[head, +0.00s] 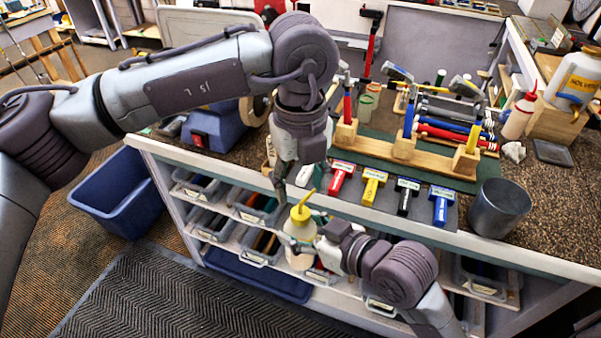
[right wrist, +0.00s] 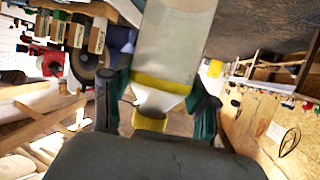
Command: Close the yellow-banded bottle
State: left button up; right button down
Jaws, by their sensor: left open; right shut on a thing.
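The yellow-banded bottle (head: 299,257) is pale, with a yellow top and a thin yellow spout that slants up to the right. It is held roughly upright in front of the bench edge. My right gripper (head: 305,243) is shut on it from the right. In the right wrist view the bottle (right wrist: 180,40) with its yellow band sits between the green-padded fingers (right wrist: 160,108). My left gripper (head: 290,188) points down, open, just above and left of the yellow top, with no hold visible. I cannot tell whether the spout tip is capped.
The bench holds a wooden rack (head: 404,148) of hammers, several T-shaped tools on a dark mat, a grey cup (head: 498,208) and a red-topped bottle (head: 519,116). Shelves with bins lie below the bench edge. A blue tub (head: 120,195) stands on the floor at left.

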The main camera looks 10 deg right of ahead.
aim_at(300, 212)
pick_arm(q)
notch_tip(300, 212, down, 6)
jog(key=shift+f, duration=0.25)
